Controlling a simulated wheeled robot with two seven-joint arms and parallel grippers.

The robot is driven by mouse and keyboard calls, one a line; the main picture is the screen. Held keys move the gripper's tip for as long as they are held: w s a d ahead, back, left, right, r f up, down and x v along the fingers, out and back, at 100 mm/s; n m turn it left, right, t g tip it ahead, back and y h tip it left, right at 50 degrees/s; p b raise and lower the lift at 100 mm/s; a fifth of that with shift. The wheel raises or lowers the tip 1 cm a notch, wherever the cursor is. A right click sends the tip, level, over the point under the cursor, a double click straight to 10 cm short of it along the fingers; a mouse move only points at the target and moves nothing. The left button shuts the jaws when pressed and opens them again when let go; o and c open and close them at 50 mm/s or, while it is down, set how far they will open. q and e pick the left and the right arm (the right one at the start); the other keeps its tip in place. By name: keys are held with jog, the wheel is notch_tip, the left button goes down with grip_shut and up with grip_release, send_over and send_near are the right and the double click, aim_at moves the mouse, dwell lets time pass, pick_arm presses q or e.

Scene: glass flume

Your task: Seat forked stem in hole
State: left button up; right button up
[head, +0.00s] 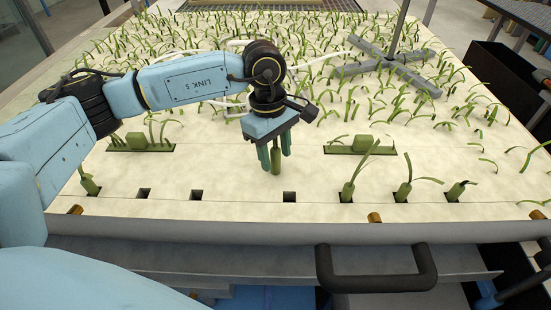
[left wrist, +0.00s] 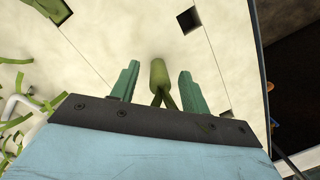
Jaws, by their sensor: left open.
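My left gripper (head: 275,158) points down above the pale board (head: 230,180), its green fingers apart on either side of a green forked stem (head: 276,162). In the left wrist view the stem (left wrist: 158,74) lies between the two fingers (left wrist: 157,82), with gaps on both sides and its fork towards the palm. Whether its lower end touches the board I cannot tell. A dark square hole (head: 289,196) is empty just in front of and slightly right of the stem. Two more empty holes, the left one (head: 143,193) and the middle one (head: 196,194), lie left. My right gripper is out of view.
Potted stems stand in other front holes, such as one (head: 346,193) and another (head: 402,190). Two green blocks, left (head: 136,140) and right (head: 362,144), sit in slots. Seedlings fill the back around a grey cross-shaped stand (head: 385,62). A dark handle (head: 375,280) crosses the front edge.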

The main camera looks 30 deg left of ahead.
pick_arm(q)
jog(key=shift+c, duration=0.5)
grip_shut()
jog(key=shift+r, duration=0.1)
